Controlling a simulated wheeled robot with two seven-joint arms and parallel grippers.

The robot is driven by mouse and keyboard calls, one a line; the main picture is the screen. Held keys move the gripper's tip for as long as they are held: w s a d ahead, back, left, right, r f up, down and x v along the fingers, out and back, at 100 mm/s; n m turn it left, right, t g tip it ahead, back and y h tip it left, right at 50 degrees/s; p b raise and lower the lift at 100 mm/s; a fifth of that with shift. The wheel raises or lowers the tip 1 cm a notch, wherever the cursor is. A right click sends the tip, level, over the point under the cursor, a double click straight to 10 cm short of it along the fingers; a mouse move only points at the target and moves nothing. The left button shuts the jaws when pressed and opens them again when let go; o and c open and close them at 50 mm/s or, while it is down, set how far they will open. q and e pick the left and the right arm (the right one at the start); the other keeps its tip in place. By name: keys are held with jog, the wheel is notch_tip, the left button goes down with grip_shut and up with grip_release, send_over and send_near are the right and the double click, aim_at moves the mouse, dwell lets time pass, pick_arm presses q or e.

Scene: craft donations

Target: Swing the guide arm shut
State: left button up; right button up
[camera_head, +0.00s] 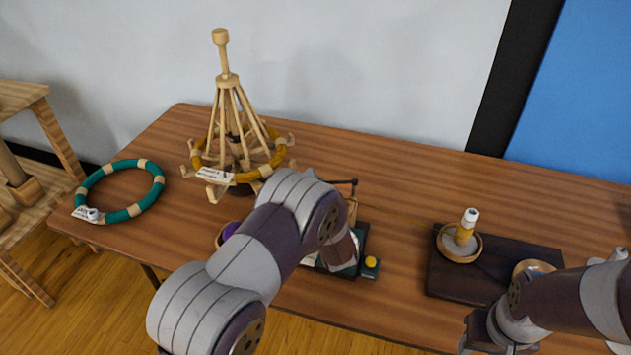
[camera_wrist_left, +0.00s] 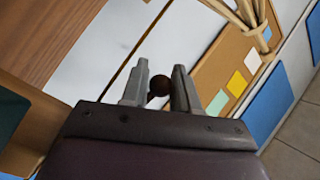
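My left arm reaches across the table's front, and its gripper is hidden behind my forearm and wrist in the head view. In the left wrist view my left gripper (camera_wrist_left: 160,78) has its two grey fingers close on either side of a dark brown round knob (camera_wrist_left: 159,86), which fills the gap between them. In the head view a thin dark guide arm (camera_head: 344,182) shows just above my wrist, by a pale wooden post (camera_head: 352,208). The device's dark green base (camera_head: 361,237) is partly covered by my wrist. My right gripper (camera_head: 484,342) is low at the right; its fingers are unclear.
A wooden rack (camera_head: 228,90) with a yellow ring (camera_head: 262,172) stands behind my left forearm. A teal ring (camera_head: 122,213) lies at the left. A dark board (camera_head: 445,283) with round holders lies at the right.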

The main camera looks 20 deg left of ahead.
pick_arm(q)
jog(key=shift+o, duration=1.2)
jog(key=v, duration=1.2)
jog(key=shift+s+d, duration=0.25)
jog(key=shift+s, duration=0.1)
